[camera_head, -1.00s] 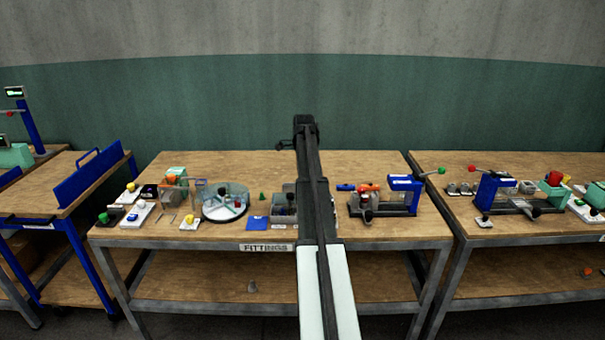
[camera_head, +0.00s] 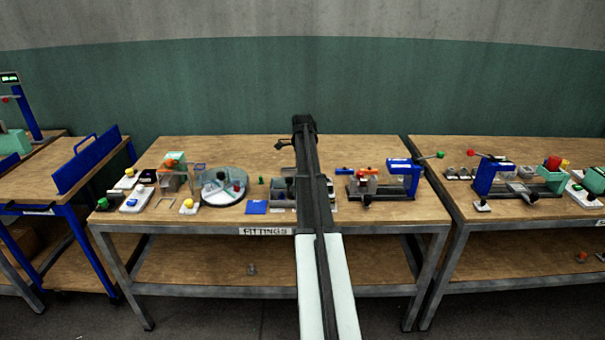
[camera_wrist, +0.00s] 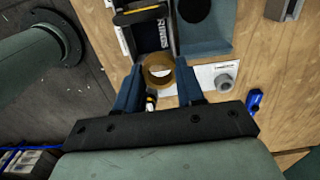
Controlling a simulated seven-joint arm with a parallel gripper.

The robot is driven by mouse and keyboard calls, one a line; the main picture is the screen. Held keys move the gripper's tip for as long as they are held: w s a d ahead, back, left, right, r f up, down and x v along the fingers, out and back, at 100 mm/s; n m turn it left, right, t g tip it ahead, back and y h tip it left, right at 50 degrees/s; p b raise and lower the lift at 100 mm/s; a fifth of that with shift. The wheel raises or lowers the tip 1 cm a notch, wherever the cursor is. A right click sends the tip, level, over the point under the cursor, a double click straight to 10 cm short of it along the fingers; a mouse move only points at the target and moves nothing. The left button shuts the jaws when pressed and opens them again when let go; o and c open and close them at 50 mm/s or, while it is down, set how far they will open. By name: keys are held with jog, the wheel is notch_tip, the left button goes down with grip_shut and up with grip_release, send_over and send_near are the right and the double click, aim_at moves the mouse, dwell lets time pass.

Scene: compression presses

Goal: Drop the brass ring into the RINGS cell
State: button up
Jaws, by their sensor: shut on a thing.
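My gripper (camera_wrist: 159,74) is shut on the brass ring (camera_wrist: 148,70) in the wrist view. The ring sits between the two dark blue fingertips, its opening facing the camera. Just above it in the picture is the RINGS cell (camera_wrist: 147,38), a dark compartment with the white word RINGS on its right wall. The ring overlaps the cell's near end in the picture; its height above the cell is unclear. In the head view my arm hides the gripper and the ring. The grey bin block (camera_head: 283,204) shows partly to the left of my arm.
A black and yellow thing (camera_wrist: 140,16) lies across the cell's far part. A blue-grey compartment (camera_wrist: 208,46) with a dark round shape adjoins it on the right. A grey nut-like piece (camera_wrist: 225,81) rests on a white card. A round divided tray (camera_head: 222,187) stands left of the bins.

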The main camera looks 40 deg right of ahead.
jog(key=o, duration=1.1)
jog(key=shift+r, duration=0.1)
notch_tip(320, 180, up, 14)
jog(key=shift+f, duration=0.15)
jog(key=shift+a+f, duration=0.1)
